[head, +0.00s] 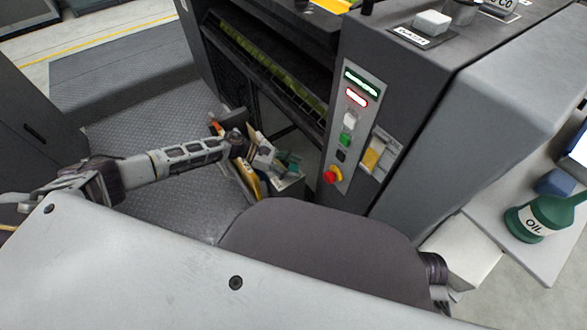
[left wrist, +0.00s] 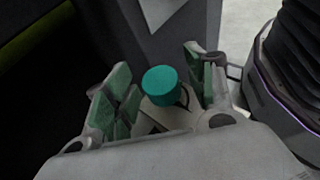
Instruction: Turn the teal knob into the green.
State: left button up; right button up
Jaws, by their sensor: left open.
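The teal knob (left wrist: 161,86) is a short round cylinder in the left wrist view, on a pale mount low by the grey machine. My left gripper (left wrist: 163,88) is open, with one green-padded finger on each side of the knob. Gaps show between the pads and the knob, and I see no clear contact. In the head view my left gripper (head: 282,165) is low in front of the machine, among small cluttered shapes. There I cannot tell the knob apart from the green pads. I see no green zone for the knob. My right gripper is not in view.
The grey machine (head: 415,110) has a control panel with a red emergency button (head: 332,175). A yellow-marked box (head: 377,153) is beside it. At the right, a green oil can (head: 540,217) stands on a table (head: 490,213). The textured floor plate (head: 150,120) is mostly clear.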

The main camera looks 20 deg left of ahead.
pick_arm(q)
jog(key=shift+d+f, duration=0.15)
jog(key=shift+d, duration=0.15)
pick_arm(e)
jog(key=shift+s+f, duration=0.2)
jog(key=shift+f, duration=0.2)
pick_arm(q)
jog(key=c, duration=1)
jog(key=shift+c, duration=0.2)
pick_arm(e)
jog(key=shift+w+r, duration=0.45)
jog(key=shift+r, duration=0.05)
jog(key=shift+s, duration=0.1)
